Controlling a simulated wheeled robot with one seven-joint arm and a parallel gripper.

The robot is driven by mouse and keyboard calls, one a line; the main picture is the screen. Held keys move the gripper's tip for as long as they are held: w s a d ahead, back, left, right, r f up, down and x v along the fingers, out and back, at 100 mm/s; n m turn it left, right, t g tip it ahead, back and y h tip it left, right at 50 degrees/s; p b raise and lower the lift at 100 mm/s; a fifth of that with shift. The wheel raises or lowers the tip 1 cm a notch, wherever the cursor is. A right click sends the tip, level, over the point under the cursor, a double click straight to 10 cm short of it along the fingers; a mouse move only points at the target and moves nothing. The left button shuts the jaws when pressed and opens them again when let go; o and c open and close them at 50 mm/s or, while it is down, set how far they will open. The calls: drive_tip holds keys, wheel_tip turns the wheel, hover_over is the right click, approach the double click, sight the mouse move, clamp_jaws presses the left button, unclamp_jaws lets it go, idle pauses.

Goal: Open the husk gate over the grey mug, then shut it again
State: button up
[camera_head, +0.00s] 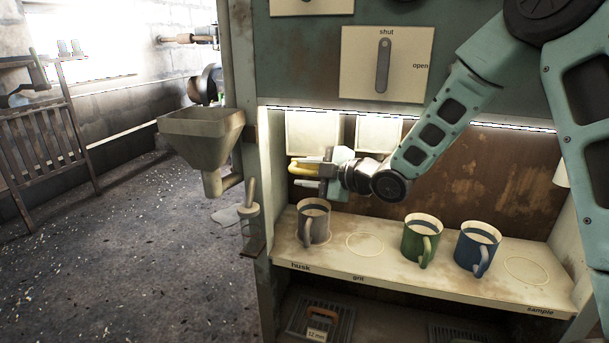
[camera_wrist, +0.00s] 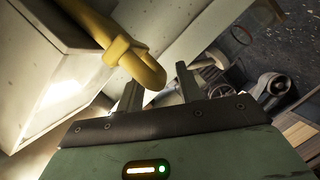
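The grey mug (camera_head: 312,226) stands upright at the left end of the shelf, by the "husk" label. Above it hangs a pale chute (camera_head: 312,130) with a yellow gate handle (camera_head: 300,164). My gripper (camera_head: 305,172) is at this handle, above the mug and clear of it. In the wrist view the rounded end of the yellow handle (camera_wrist: 148,70) lies between my two fingers (camera_wrist: 160,90). The fingers stand apart, with a visible gap beside the handle. The gate plate itself is hard to make out.
A green mug (camera_head: 420,240) and a blue mug (camera_head: 477,248) stand further right on the shelf (camera_head: 400,270). Empty rings mark the "grit" and "sample" places. A second chute (camera_head: 378,131) hangs right of the first. A lever (camera_head: 384,65) above points to "shut". A hopper (camera_head: 202,135) stands left.

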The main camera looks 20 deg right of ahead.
drive_tip(key=shift+w+a+f, duration=0.1)
drive_tip(key=shift+w+a, duration=0.15)
drive_tip(key=shift+w, duration=0.1)
clamp_jaws()
drive_tip(key=shift+s+a+b, duration=0.55)
drive_tip(key=shift+s+b, duration=0.05)
drive_tip(key=shift+s, duration=0.2)
unclamp_jaws()
drive_tip(key=shift+d, duration=0.1)
